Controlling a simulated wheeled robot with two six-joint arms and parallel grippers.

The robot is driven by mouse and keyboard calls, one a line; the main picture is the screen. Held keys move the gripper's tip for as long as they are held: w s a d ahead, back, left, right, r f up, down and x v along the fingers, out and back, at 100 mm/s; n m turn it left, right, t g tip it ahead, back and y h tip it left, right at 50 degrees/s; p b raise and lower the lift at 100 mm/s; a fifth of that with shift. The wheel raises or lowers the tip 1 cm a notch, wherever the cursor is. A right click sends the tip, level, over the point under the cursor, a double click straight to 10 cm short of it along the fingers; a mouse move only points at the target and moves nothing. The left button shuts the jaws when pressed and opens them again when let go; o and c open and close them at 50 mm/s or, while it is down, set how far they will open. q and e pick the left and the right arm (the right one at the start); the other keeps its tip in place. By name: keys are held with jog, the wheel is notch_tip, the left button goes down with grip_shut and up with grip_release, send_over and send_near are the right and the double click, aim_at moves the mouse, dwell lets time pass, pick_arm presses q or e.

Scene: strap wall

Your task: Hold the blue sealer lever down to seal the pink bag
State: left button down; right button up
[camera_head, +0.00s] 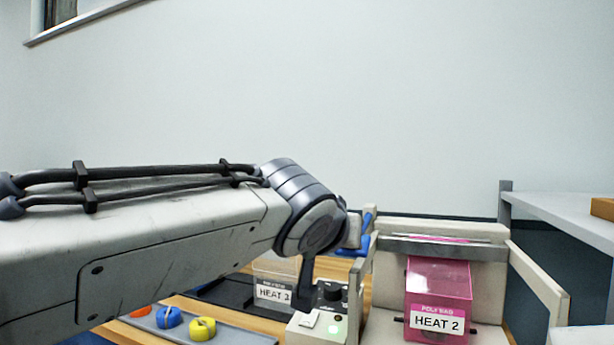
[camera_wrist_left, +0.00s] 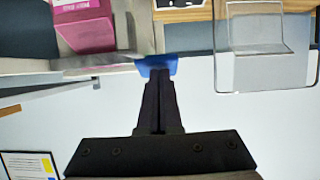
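The pink bag (camera_head: 437,280), labelled "POLY BAG HEAT 2", stands in the beige sealer (camera_head: 390,310) under its metal bar (camera_head: 445,249). It also shows upside down in the left wrist view (camera_wrist_left: 82,24). The blue lever (camera_head: 357,247) is at the sealer's left end, partly hidden by my left wrist. In the left wrist view, my left gripper (camera_wrist_left: 160,74) has its fingers together, with the tips over the blue lever pad (camera_wrist_left: 157,64). They look close to it or touching; I cannot tell which. My right gripper is in neither view.
A control box (camera_head: 318,327) with a black dial and lit green light stands left of the bag. A clear bin (camera_head: 275,268) labelled "HEAT 2" is behind it. A grey tray (camera_head: 240,335) holds colored rolls. A grey shelf (camera_head: 575,212) is at the right.

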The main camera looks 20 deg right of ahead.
pick_arm(q)
jog(key=r+p+v, duration=0.1)
jog(key=v, duration=1.1)
jog(key=shift+r, duration=0.55)
